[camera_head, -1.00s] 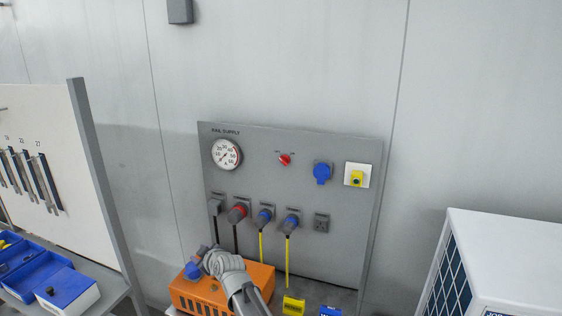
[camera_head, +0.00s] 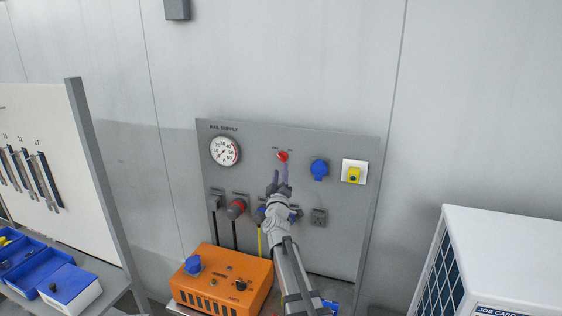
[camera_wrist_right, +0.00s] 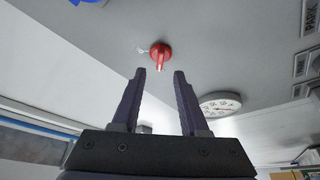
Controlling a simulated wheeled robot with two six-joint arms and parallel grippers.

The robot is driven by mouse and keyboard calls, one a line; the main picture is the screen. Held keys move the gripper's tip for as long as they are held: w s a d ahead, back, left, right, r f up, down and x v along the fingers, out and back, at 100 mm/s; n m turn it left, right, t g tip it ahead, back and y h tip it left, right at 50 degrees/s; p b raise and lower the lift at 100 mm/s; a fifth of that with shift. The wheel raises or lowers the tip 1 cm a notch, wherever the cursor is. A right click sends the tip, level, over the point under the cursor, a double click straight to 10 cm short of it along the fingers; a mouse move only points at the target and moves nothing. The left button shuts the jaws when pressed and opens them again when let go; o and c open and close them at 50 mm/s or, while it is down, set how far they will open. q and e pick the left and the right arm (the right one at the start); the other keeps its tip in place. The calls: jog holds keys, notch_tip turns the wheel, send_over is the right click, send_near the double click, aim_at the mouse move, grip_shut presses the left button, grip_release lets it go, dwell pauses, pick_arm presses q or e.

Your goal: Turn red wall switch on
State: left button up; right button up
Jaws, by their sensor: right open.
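The red wall switch (camera_head: 283,156) is a small red rotary knob on the upper middle of the grey supply panel (camera_head: 340,240), between the gauge and a blue socket. My right gripper (camera_head: 279,176) is raised in front of the panel, just below the switch in the head view, with its fingers pointing up toward it. In the right wrist view the switch (camera_wrist_right: 160,54) lies beyond the gap between the two open fingers (camera_wrist_right: 157,85). The fingers are apart and empty, and do not appear to touch the switch. My left gripper is not in view.
A round gauge (camera_head: 225,151) is left of the switch; a blue socket (camera_head: 319,169) and a yellow switch (camera_head: 353,174) are right. Plugs with cables line the lower panel, partly hidden by my arm. An orange box (camera_head: 222,280) stands below, a white cabinet (camera_head: 505,245) at right.

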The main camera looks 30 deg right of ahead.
aim_at(281, 159)
jog(key=p+x, duration=0.1)
jog(key=x, duration=0.5)
jog(key=shift+w+d, duration=0.1)
jog(key=shift+w, duration=0.15)
grip_shut()
